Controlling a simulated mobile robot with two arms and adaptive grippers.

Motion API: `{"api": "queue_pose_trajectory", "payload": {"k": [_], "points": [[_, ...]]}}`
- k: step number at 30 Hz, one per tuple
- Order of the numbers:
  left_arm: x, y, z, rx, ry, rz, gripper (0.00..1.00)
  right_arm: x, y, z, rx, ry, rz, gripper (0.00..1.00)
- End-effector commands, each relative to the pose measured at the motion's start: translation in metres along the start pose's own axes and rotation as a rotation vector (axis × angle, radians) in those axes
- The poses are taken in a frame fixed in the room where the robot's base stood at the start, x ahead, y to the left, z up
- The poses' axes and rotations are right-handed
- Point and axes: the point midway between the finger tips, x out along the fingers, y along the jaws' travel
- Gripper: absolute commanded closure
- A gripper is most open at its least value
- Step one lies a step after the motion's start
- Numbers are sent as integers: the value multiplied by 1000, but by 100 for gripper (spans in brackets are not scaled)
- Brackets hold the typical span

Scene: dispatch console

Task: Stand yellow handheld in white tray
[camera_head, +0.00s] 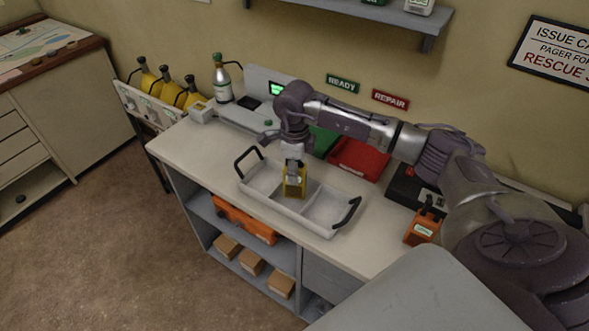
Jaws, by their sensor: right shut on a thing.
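The white tray (322,225) sits on the counter, with two compartments and a black handle at each end. My right gripper (293,176) points down over the tray and is shut on the yellow handheld (294,189). The handheld is roughly upright near the tray's middle divider. The gripper hides its upper part. I cannot tell whether its lower end touches the tray floor. My left gripper is not in view.
An orange handheld (422,228) stands at the counter's right. A bottle (222,80) and several yellow handhelds (172,92) in a rack are at the left. A shelf (372,12) hangs above.

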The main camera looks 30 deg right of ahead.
Motion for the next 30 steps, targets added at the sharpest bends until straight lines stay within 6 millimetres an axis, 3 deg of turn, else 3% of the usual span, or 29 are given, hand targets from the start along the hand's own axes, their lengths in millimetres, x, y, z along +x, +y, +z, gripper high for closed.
{"api": "queue_pose_trajectory", "payload": {"k": [3, 15, 16, 20, 30], "points": [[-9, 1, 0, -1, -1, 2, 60, 10, 0, 0, 1, -1, 1, 100], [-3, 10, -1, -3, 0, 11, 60, 19, -1, 0, 1, -3, -1, 100], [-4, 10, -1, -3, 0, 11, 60, 18, 0, 0, 1, -2, -1, 60], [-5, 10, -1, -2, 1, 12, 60, 17, 0, 0, 1, -2, -1, 38], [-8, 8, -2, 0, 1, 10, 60, 14, 0, 0, 1, -2, 0, 38]]}}
